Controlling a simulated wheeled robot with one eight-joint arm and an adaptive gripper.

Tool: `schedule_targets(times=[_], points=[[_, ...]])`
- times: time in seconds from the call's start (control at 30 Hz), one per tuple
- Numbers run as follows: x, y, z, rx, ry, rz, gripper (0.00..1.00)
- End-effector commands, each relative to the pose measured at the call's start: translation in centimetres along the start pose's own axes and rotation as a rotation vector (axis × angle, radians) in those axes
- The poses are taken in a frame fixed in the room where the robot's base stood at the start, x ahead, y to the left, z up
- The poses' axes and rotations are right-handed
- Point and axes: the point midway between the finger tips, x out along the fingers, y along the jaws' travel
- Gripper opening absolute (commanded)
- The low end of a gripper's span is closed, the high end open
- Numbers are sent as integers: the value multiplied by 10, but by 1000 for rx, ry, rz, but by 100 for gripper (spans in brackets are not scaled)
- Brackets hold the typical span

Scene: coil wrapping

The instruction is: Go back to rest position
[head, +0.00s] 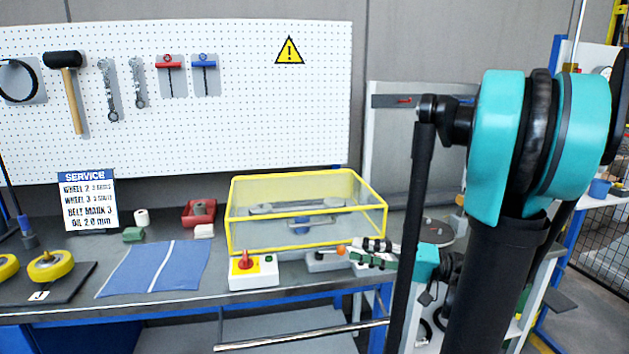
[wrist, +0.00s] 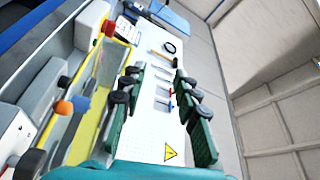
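My gripper (head: 364,252) is at the front right of the workbench in the head view, pointing left, beside the front right corner of the yellow-framed clear cover (head: 308,246). In the wrist view my gripper (wrist: 158,85) shows two green fingers with black pads, set well apart with nothing between them. The pegboard (wrist: 148,128) shows beyond the fingers. The arm's teal and black links fill the right of the head view and hide part of what is behind them.
A white control box (head: 254,282) with a red knob stands at the bench's front edge, left of my gripper. A small box with an orange knob (head: 341,249) is close to the fingertips. A blue cloth (head: 155,268) and yellow wheel (head: 50,267) lie further left. The pegboard (head: 230,110) stands behind.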

Motion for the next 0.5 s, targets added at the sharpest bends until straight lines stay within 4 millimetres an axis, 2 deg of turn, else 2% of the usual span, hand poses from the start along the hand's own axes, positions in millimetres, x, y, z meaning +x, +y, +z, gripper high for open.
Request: schedule_targets(times=[0.27, 0.5], points=[[14, 26, 7, 68, -17, 120, 31], [25, 62, 21, 139, -38, 291, 31]])
